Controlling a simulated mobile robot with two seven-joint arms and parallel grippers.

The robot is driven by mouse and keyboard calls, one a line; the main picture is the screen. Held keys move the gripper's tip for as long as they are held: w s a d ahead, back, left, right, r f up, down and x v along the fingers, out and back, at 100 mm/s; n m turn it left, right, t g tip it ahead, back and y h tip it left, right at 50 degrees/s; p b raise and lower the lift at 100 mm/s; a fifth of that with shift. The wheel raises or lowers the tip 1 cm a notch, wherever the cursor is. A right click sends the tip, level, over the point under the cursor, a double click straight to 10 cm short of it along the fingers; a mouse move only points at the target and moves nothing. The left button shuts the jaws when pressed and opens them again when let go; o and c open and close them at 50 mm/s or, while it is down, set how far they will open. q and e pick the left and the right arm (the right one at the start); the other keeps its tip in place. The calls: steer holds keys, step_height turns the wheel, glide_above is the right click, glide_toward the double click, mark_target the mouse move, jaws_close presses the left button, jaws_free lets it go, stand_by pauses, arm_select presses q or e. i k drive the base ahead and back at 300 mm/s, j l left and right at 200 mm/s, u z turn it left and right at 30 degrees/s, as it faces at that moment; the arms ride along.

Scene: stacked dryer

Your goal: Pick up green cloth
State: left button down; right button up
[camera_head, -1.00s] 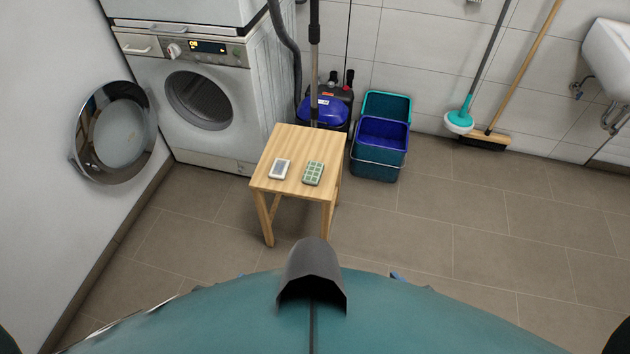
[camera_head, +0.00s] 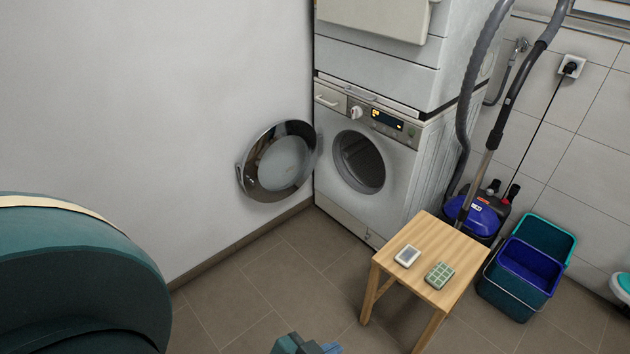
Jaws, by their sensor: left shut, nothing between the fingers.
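A small green item with a grid pattern (camera_head: 440,275), which I take to be the green cloth, lies flat on a wooden stool (camera_head: 432,243). My left gripper (camera_head: 308,346) shows only in part at the bottom edge, left of the stool and well apart from the cloth. It is shut and empty. My right gripper is not in view.
A white and grey item (camera_head: 407,256) lies beside the cloth. Behind stand a washing machine with its round door (camera_head: 279,162) open, a blue vacuum cleaner (camera_head: 475,215) and buckets (camera_head: 520,275). Floor left of the stool is clear.

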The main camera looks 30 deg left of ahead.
mark_target(441, 274)
steer(key=i+l+z, duration=0.1)
steer(key=l, duration=0.2)
steer(key=i+l+z, duration=0.1)
steer(key=i+l, duration=0.2)
steer(key=i+l+z, duration=0.15)
steer(key=i, duration=0.35)
steer(key=l, duration=0.1)
